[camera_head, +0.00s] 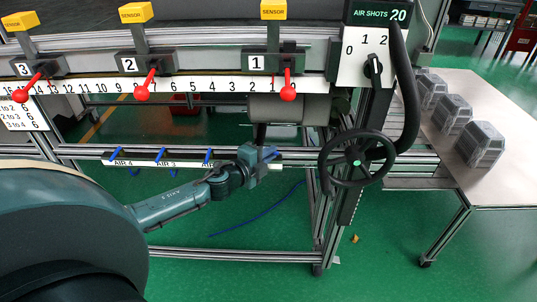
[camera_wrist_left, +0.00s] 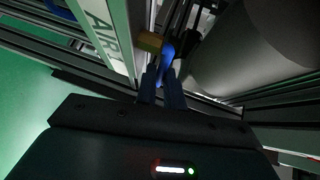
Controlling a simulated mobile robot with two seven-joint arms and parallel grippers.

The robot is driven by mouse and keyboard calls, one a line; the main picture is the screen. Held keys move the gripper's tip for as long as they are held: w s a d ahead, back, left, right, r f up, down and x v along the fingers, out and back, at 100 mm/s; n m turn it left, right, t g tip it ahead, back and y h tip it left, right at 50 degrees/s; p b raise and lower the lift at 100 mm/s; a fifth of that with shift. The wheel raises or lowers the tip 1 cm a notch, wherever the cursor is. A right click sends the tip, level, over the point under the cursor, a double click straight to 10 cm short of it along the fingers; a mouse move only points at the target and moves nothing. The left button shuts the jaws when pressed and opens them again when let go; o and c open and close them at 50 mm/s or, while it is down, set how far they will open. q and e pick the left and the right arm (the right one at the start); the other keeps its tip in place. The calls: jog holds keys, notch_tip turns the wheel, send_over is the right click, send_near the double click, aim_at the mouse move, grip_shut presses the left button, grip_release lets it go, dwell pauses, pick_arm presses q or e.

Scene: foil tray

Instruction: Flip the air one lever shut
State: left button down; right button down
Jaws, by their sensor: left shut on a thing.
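My left gripper (camera_head: 270,154) reaches the air rail at the right end of the row of blue levers. In the left wrist view its two dark fingers (camera_wrist_left: 163,86) are closed around the blue air one lever (camera_wrist_left: 167,50). The lever stands by a brass valve body (camera_wrist_left: 150,42), next to a white strip reading AIR (camera_wrist_left: 103,35). In the head view my gripper hides most of this lever and its label. The lever's exact angle is hard to tell. My right gripper is in neither view.
Other blue levers stand left along the rail, at AIR 4 (camera_head: 115,153), AIR 3 (camera_head: 160,155) and beside my wrist (camera_head: 208,156). A black handwheel (camera_head: 357,184) is close on the right. A grey cylinder (camera_head: 290,108) hangs just above my gripper.

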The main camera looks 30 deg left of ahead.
pick_arm(q)
jog(key=shift+w+n+y+p, duration=0.3)
jog(key=shift+n+y, duration=0.5)
jog(key=shift+y, duration=0.3)
jog(key=shift+w+n+y+p, duration=0.25)
jog(key=shift+n+y, duration=0.55)
jog(key=shift+y, duration=0.3)
jog(key=c, duration=1.8)
grip_release()
